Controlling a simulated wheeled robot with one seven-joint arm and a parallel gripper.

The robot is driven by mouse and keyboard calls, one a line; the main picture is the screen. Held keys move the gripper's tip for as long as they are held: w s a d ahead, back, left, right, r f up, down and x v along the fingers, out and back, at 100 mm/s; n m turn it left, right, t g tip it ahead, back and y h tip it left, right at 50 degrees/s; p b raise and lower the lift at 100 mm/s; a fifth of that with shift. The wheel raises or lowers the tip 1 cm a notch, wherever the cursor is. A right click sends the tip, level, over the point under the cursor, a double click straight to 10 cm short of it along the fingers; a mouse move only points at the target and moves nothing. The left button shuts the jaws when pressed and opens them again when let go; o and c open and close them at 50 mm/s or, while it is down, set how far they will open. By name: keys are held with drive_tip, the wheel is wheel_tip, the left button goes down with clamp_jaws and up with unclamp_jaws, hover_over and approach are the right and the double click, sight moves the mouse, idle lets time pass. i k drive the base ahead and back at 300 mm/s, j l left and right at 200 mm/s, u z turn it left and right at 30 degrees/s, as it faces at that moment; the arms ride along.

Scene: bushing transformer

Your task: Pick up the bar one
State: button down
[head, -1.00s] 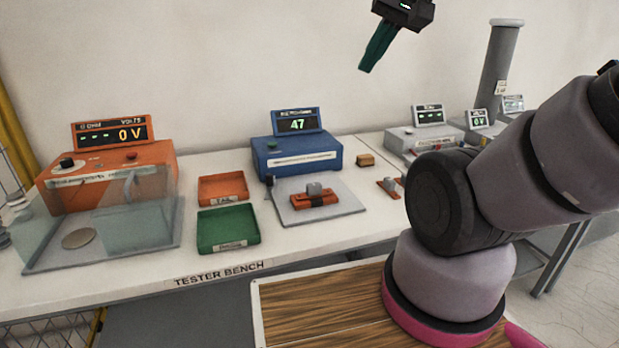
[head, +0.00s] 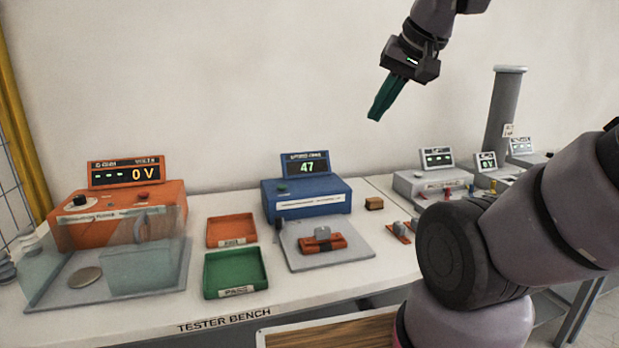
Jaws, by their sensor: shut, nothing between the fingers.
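An orange bar (head: 322,247) with a grey block on top lies on a flat grey plate (head: 350,252) in front of the blue tester. A second orange piece (head: 399,234) with a grey block lies to the right of the plate, partly hidden by my arm. I cannot tell which of these is bar one. My gripper (head: 376,114), with teal fingers pointing down and left, is shut and empty. It is high in front of the wall, well above the bench and apart from both pieces.
The bench (head: 222,324) holds an orange tester (head: 120,215) with a clear cover, an orange tray (head: 231,231), a green tray (head: 235,273), the blue tester (head: 306,199) reading 47 and a small brown block (head: 374,203). Grey meters (head: 432,182) and a grey column (head: 501,115) stand right.

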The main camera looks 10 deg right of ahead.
sight(322, 234)
drive_tip(key=k+j+z, duration=0.1)
drive_tip(key=j+z, duration=0.15)
drive_tip(key=z, duration=0.25)
drive_tip(key=k+j+z, duration=0.15)
drive_tip(key=z, duration=0.35)
drive_tip(key=k+j+z, duration=0.2)
drive_tip(key=z, duration=0.25)
